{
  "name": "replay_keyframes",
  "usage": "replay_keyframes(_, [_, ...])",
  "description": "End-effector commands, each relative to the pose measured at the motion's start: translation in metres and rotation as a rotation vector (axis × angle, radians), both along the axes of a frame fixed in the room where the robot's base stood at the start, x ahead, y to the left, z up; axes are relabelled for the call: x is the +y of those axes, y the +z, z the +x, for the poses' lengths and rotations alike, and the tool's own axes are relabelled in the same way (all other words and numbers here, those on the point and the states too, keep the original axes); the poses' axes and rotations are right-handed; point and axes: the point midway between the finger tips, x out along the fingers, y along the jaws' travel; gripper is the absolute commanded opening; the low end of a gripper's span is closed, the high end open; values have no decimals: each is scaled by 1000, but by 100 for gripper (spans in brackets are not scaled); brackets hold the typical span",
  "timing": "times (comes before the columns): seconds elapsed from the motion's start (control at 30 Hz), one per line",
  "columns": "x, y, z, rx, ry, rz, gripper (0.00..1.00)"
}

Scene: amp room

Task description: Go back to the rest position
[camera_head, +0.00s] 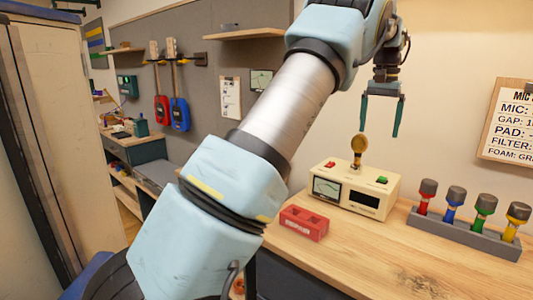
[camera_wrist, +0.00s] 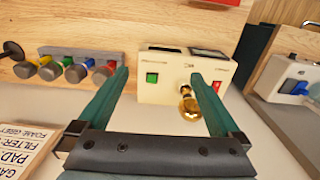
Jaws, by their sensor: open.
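My gripper (camera_head: 381,115) is raised in the air above the bench, its two teal fingers apart with nothing between them. In the wrist view my gripper (camera_wrist: 160,95) also shows open, pointing toward a cream tester box (camera_wrist: 155,92). The tester box (camera_head: 345,205) stands on the wooden bench below the gripper, with a meter, a red button and a green button.
A grey rack (camera_head: 465,236) holds several microphones with coloured bodies on the right of the bench. A red block with recesses (camera_head: 304,223) lies left of the box. A clipboard sign (camera_head: 510,120) hangs on the right wall. Bare bench (camera_head: 390,270) lies in front.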

Motion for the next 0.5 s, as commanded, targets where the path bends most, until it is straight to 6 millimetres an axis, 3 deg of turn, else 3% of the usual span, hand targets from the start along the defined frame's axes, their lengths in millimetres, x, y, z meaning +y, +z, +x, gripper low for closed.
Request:
replay_keyframes(0.27, [41, -12, 13, -1, 73, -11, 100])
replay_keyframes(0.5, [97, -30, 19, -6, 165, -28, 100])
